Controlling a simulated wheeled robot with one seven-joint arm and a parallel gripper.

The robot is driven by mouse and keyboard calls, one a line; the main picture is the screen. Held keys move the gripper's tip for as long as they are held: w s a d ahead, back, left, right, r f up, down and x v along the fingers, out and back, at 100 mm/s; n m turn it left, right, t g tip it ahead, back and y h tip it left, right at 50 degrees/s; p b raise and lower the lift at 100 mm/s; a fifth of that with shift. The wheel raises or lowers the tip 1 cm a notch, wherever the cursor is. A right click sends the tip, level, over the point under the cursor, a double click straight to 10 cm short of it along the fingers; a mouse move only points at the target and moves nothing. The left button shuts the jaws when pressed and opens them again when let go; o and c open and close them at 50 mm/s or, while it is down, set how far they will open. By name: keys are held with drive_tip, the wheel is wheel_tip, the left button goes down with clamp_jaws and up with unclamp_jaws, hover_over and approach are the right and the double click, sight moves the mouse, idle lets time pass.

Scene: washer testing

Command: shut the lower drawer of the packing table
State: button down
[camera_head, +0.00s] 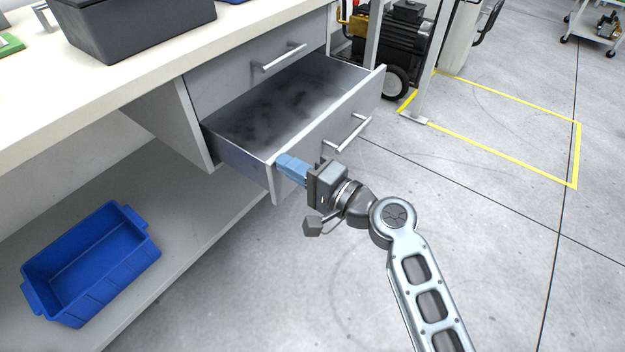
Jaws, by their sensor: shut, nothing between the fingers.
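The lower drawer (235,158) of the packing table (155,75) stands pulled out, its inside grey, dark-blotched and holding no objects that I can see. Its front panel has a bar handle (347,133). My gripper (280,163) is shut and empty, with its blue fingers at the left part of the drawer's front panel, left of the handle. The fingertips look to be against or very close to the panel; I cannot tell if they touch. The upper drawer (255,75) above it is closed.
A blue bin (92,262) sits on the low shelf at left. A dark grey box (135,25) stands on the tabletop. A wheeled machine (395,45) and a post (425,75) stand behind the drawer. The floor (500,200) at right is clear.

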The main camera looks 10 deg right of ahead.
drive_tip(key=b+x, duration=0.5)
drive_tip(key=x, duration=1.1)
drive_tip(key=shift+w+a, duration=0.25)
